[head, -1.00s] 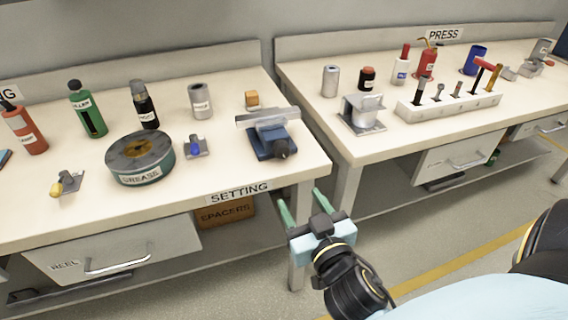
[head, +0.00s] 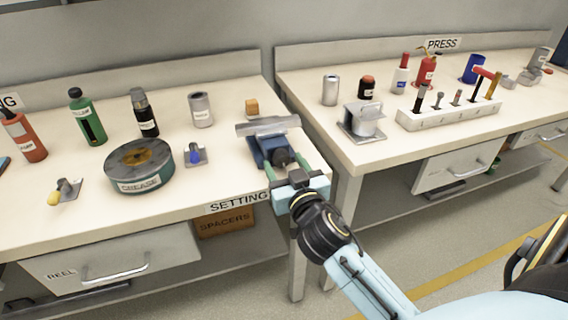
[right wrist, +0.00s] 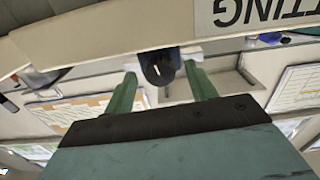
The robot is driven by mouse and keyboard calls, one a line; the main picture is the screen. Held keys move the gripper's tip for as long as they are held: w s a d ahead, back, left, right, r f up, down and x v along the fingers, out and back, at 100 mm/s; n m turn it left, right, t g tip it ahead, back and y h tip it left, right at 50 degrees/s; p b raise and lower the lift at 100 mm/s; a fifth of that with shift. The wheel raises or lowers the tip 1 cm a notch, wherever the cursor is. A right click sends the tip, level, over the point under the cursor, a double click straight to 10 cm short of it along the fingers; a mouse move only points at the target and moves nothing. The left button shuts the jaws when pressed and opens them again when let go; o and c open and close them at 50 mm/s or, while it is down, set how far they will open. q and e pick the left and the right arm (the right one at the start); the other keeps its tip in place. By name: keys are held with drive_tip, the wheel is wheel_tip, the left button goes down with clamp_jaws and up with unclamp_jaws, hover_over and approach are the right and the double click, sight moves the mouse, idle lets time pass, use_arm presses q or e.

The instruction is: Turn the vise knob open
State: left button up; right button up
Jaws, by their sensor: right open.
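The blue vise (head: 262,142) with grey jaws stands at the right front corner of the SETTING bench. Its dark knob (head: 283,156) faces the front edge. My right gripper (head: 286,168) is open, with its green fingers reaching up to either side of the knob. In the right wrist view the dark knob (right wrist: 160,68) shows between and just beyond the two fingertips (right wrist: 163,80). I cannot tell whether a finger touches it. My left gripper is not in view.
On the SETTING bench (head: 105,205) stand a grease tin (head: 139,175), a small blue-knobbed fixture (head: 195,155), a grey can (head: 201,110) and several bottles. The PRESS bench (head: 375,150) is to the right, across a narrow gap.

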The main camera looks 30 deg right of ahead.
drive_tip(key=shift+w+d, duration=0.1)
drive_tip(key=shift+w, duration=0.3)
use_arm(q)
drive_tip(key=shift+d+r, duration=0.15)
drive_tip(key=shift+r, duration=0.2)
use_arm(e)
drive_tip(key=shift+w, duration=0.2)
drive_tip(key=c, duration=1)
